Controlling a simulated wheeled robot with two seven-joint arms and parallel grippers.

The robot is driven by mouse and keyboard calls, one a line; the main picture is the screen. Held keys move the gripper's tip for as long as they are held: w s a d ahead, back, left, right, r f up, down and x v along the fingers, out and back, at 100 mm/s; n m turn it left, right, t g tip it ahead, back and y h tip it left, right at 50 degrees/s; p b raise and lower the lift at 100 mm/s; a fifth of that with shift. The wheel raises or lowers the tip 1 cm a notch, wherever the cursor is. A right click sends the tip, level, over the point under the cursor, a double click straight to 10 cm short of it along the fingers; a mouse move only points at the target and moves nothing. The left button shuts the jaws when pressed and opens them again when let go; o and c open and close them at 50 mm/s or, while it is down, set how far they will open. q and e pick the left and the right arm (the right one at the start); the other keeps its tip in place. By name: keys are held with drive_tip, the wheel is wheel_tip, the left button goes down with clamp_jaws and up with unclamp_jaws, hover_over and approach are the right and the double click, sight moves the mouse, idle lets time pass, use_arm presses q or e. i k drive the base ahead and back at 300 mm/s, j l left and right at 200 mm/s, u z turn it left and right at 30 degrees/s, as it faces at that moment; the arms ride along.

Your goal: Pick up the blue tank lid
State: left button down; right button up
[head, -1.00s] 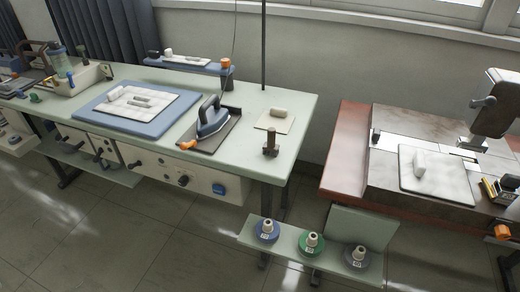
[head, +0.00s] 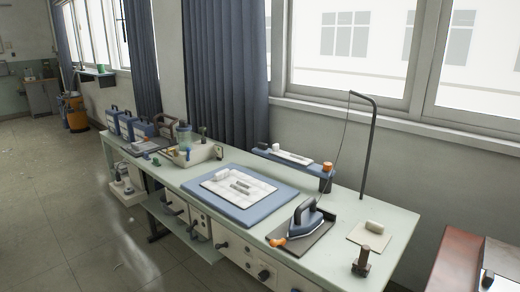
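A small bluish, see-through tank (head: 184,138) stands upright at the left part of the long pale green table (head: 386,236), by a cream tray (head: 206,152). It has a darker top, but it is too small to tell whether this is the blue tank lid. I cannot make out a separate lid for certain. Neither of my grippers is in view.
A blue pad (head: 226,208) with a white cloth lies mid-table. An iron (head: 307,222) on a dark plate and a short brown post (head: 362,261) are to its right. Blue boxes (head: 123,122) stand at the far left end. Open floor (head: 60,215) lies left.

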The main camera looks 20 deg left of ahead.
sight(183, 127)
drive_tip(key=i+j+z, duration=0.1)
drive_tip(key=j, duration=1.05)
drive_tip(key=i+j+z, duration=0.15)
drive_tip(key=j, duration=1)
drive_tip(key=j+z, duration=0.1)
drive_tip(key=j, duration=1.05)
drive_tip(key=k+j+z, duration=0.15)
drive_tip(key=j, duration=1)
drive_tip(key=j+z, duration=0.1)
drive_tip(key=j, duration=1.1)
